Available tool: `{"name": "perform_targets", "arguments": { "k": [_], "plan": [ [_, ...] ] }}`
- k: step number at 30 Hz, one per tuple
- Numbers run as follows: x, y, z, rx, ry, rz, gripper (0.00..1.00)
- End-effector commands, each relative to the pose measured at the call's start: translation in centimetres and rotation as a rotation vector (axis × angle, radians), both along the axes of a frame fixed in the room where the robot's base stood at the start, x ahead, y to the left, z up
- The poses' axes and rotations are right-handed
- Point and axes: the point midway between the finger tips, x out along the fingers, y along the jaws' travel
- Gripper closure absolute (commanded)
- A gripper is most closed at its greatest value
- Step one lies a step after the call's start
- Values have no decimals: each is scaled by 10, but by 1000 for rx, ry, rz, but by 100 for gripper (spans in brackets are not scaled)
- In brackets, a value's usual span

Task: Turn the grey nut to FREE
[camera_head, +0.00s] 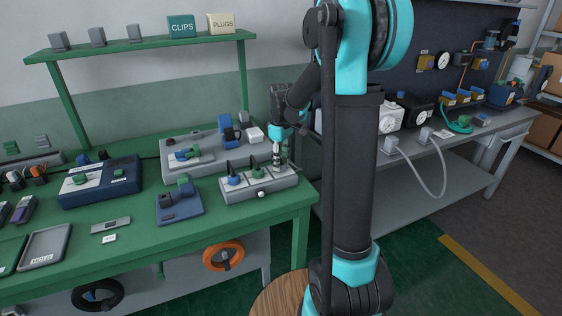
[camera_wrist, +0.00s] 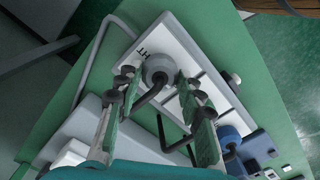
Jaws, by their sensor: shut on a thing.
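The grey nut (camera_wrist: 158,68) is a round grey knob with a dark bent lever, on a pale grey box (camera_head: 270,188). In the wrist view it sits between the tips of my gripper (camera_wrist: 157,80), which is shut on it. In the head view my gripper (camera_head: 277,158) points down at the right end of the box and hides most of the nut. A lettered label (camera_wrist: 142,52) beside the nut is only partly readable; I cannot read FREE.
A larger grey panel (camera_head: 205,165) with blue and green parts lies behind the box. A blue block (camera_head: 180,206) stands to its left on the green bench. A shelf (camera_head: 150,44) rises at the back. The bench's right edge is close to the box.

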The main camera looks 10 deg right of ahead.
Motion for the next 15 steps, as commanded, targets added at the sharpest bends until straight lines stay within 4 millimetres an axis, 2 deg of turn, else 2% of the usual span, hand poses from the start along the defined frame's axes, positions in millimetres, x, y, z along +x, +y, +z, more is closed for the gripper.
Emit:
{"name": "perform_targets", "arguments": {
  "k": [13, 14, 15],
  "plan": [
    [0, 0, 0, 0, -1, 10, 91],
    [0, 0, 0, 0, -1, 10, 60],
    [0, 0, 0, 0, -1, 9, 55]
  ]
}}
